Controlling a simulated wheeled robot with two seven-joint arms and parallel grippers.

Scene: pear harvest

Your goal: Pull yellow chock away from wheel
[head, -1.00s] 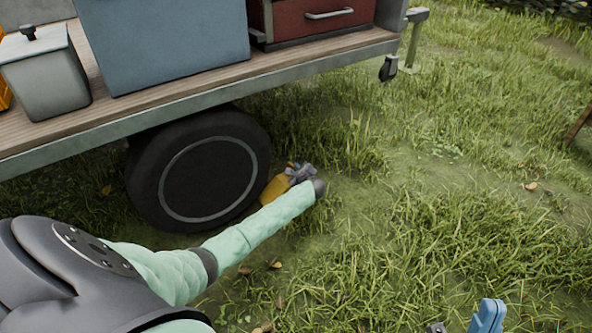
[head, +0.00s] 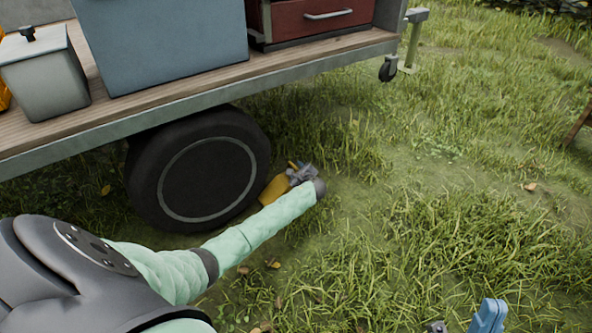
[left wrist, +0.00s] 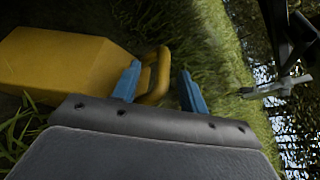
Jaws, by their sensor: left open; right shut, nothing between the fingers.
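The yellow chock (head: 274,190) sits on the grass against the right side of the trailer's black wheel (head: 207,170). In the left wrist view the chock (left wrist: 65,68) has a yellow loop handle (left wrist: 163,72) on its right end. My left gripper (head: 297,172) is at the chock's handle end, partly hidden by its own arm. In the left wrist view its two blue fingers (left wrist: 160,88) are spread. The handle lies at the gap between them, nearer the left finger; I cannot tell whether they touch. Part of my right gripper (head: 487,316), shut and empty, shows at the bottom right.
The trailer bed (head: 170,100) overhangs the wheel and carries a blue box (head: 165,45), a grey lidded box (head: 45,80) and a red drawer unit (head: 310,22). A jockey wheel (head: 388,69) hangs at its end. Open grass lies to the right of the chock.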

